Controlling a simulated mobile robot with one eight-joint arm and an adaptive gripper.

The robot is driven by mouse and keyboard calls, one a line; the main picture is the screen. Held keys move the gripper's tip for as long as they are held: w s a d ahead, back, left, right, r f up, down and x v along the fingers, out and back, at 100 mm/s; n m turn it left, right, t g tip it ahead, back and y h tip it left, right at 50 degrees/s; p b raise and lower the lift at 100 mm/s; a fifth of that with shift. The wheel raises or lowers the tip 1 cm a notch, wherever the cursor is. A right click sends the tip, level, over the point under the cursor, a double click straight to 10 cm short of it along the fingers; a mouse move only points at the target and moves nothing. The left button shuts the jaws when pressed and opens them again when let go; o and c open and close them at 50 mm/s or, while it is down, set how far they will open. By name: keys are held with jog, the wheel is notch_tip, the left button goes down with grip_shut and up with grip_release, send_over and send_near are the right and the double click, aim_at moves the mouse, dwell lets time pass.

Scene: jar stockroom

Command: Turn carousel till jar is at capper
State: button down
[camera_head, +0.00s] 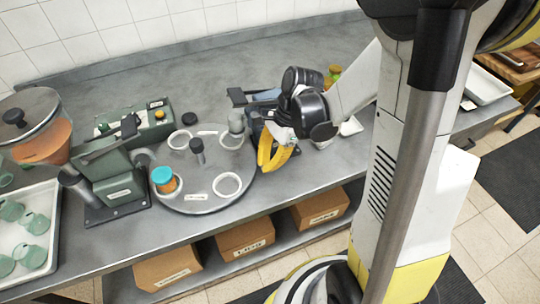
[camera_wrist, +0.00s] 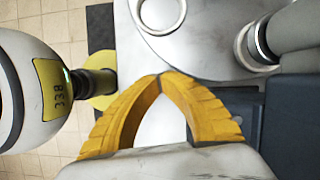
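The carousel (camera_head: 209,170) is a round grey turntable with a dark-knobbed post at its centre and several white ring seats. A jar (camera_head: 164,180) with a teal top and orange contents stands in its left front seat, near the green filling machine. A grey cylindrical head (camera_head: 237,125), seemingly the capper's, stands over the back right of the carousel; my arm hides much of the machine behind it. My gripper (camera_head: 265,168) is at the carousel's right edge. In the wrist view, its yellow fingertips (camera_wrist: 160,77) meet beside the carousel's rim with nothing seen between them.
The green machine (camera_head: 115,172) with an orange-filled hopper stands at the left. A white tray (camera_head: 40,252) of green jars lies at far left. A green box (camera_head: 150,120) and a black disc (camera_head: 189,118) sit behind the carousel. Cardboard boxes (camera_head: 245,237) fill the shelf below.

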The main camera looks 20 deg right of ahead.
aim_at(247, 184)
jog(key=x, duration=0.1)
jog(key=b+x, duration=0.1)
jog(key=x, duration=0.1)
jog(key=shift+a, duration=0.35)
jog(key=shift+s+a+r, duration=0.1)
jog(key=shift+s+a, duration=0.1)
jog(key=shift+a, duration=1.4)
jog(key=shift+s+a+b, duration=0.1)
jog(key=shift+a+b, duration=0.05)
jog(key=shift+b, duration=0.15)
jog(key=shift+s+a+m, duration=0.15)
jog(key=shift+a+m, duration=0.05)
jog(key=shift+m, duration=0.1)
